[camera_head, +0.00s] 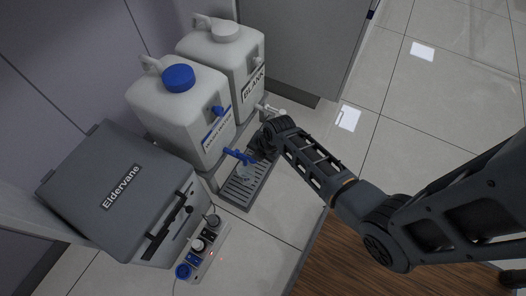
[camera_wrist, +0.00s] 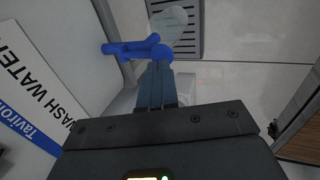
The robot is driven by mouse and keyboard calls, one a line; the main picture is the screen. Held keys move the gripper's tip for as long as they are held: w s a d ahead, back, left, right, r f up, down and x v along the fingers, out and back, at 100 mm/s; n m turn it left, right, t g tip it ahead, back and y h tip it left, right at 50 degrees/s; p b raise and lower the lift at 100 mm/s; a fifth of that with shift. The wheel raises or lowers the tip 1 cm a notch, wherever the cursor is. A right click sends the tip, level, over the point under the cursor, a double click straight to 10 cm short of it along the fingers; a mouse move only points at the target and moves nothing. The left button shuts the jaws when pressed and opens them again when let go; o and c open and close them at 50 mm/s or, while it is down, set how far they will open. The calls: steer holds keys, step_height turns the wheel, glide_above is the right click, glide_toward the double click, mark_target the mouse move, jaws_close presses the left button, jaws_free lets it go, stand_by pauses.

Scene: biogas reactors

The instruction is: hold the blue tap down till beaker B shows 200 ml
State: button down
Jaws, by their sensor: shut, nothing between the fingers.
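The blue tap (camera_head: 238,155) sticks out from the front of the wash water container (camera_head: 185,112), above a slotted drip tray (camera_head: 236,196). In the wrist view the tap (camera_wrist: 134,48) lies just beyond my gripper's fingertips (camera_wrist: 158,66). The fingers are shut with nothing between them, and the tips are at or very near the tap's lever; I cannot tell if they touch. A clear beaker (camera_head: 243,173) stands on the tray below the tap, and its round rim shows in the wrist view (camera_wrist: 170,22). Its letter, scale and liquid level are unreadable.
A second white container labelled BLANK (camera_head: 222,58), with a pale tap (camera_head: 268,109), stands behind the wash water. A wooden surface (camera_head: 350,255) lies lower right.

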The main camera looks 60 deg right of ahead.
steer(key=w+p+v, duration=0.1)
steer(key=p+v, duration=0.2)
steer(key=v, duration=0.7)
steer(key=shift+w+r, duration=0.3)
steer(key=shift+r, duration=0.25)
steer(key=s+a+r+m+t+h, duration=0.1)
steer(key=s+a+r+m+t, duration=0.15)
steer(key=s, duration=0.25)
steer(key=s+a+r+m+t+h, duration=0.1)
steer(key=s+a+r+m, duration=0.1)
steer(key=s+m, duration=0.25)
steer(key=s+a+r+m+t, duration=0.25)
steer(key=s+a+r, duration=0.2)
steer(key=r, duration=0.25)
steer(key=s+a+r+m+t, duration=0.2)
steer(key=s+a+r+m, duration=0.1)
steer(key=s+r, duration=0.3)
steer(key=s+a+r+m+t+p, duration=0.1)
steer(key=r+p, duration=0.3)
steer(key=r, duration=0.5)
steer(key=a+r+m+t+y+p, duration=0.1)
steer(key=r+p, duration=0.4)
steer(key=r, duration=0.5)
steer(key=s+a+r+m+p, duration=0.1)
steer(key=r+m+p, duration=0.3)
steer(key=r, duration=0.6)
steer(key=shift+s+a+t+y+p, duration=0.35)
steer(key=shift+a+t+y+p, duration=0.05)
steer(key=shift+a+p, duration=0.3)
